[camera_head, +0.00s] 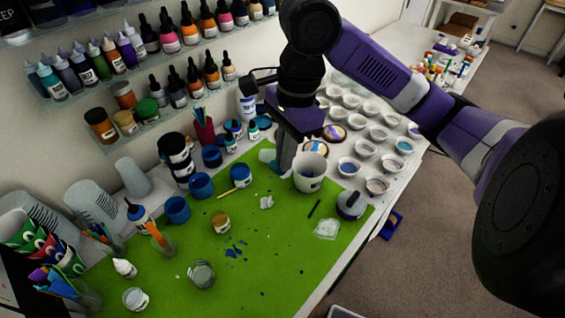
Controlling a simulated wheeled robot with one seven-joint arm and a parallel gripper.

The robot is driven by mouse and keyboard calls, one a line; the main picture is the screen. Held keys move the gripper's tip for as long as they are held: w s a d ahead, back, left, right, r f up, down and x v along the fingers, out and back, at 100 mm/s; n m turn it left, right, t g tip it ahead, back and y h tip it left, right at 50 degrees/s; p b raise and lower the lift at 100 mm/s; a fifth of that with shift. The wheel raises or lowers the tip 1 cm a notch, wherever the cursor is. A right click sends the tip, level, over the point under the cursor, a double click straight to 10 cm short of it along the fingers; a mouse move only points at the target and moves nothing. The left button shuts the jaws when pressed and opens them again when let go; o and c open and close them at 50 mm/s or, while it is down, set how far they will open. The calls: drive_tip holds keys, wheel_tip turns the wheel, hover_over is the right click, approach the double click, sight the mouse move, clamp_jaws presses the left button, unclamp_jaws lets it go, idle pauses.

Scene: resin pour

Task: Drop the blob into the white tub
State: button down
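My gripper (284,165) points down over the far part of the green mat, just left of the white tub. Its fingers look narrow and close together, but I cannot make out a gap or anything held. The white tub (310,180) stands upright with its open top up and dark marks on its side. A small whitish lump (267,202) lies on the mat, left of and nearer than the tub. A clear, flat blob-like piece (327,229) lies near the mat's right edge. I cannot tell which of these is the blob.
The green mat (190,245) has a round dark-topped object (350,204), a glass cup (201,274) and blue jars (201,186) on it. Several white cups (349,166) stand in rows at right. Bottle shelves line the wall. The mat's front middle is mostly clear.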

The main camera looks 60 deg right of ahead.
drive_tip(key=shift+r, duration=1.8)
